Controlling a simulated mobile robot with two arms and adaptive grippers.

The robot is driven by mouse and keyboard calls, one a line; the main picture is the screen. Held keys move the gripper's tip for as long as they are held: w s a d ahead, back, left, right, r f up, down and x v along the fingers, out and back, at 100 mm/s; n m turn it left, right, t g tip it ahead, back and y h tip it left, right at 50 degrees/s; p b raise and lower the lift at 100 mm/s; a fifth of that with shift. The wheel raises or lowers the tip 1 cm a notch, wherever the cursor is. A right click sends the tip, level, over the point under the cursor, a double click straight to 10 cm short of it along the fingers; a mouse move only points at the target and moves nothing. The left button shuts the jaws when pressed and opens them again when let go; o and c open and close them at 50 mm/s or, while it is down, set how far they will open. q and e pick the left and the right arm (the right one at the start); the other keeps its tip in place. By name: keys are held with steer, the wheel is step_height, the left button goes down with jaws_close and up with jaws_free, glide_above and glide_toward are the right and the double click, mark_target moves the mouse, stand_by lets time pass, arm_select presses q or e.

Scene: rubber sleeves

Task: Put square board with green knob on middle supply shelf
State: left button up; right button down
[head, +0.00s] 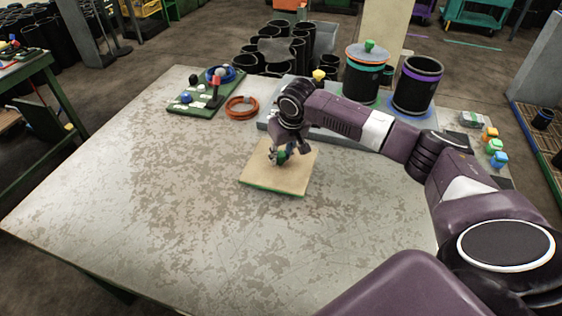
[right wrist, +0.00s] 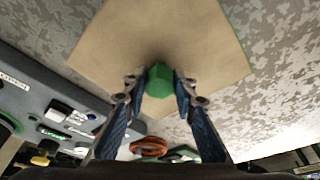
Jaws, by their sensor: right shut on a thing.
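The square tan board (head: 280,180) with green edges is at the middle of the worn grey table (head: 130,190). My right gripper (head: 281,154) is above it, shut on its green knob. In the right wrist view the green knob (right wrist: 160,80) sits between the two fingers (right wrist: 160,85), with the board (right wrist: 165,35) beyond it. I cannot tell whether the board touches the table or is held slightly above it. My left gripper is not in view. I cannot make out a middle supply shelf for certain.
A green board with knobs (head: 195,101) and an orange ring (head: 242,106) lie at the table's back. Two dark cylinders (head: 366,77) (head: 416,87) stand on the right, near several coloured blocks (head: 493,145). The table's left and front are clear.

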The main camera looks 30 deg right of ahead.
mark_target(281, 164)
steer(key=shift+f, duration=1.6)
steer(key=c, duration=1.6)
jaws_free()
steer(key=shift+f, duration=0.1)
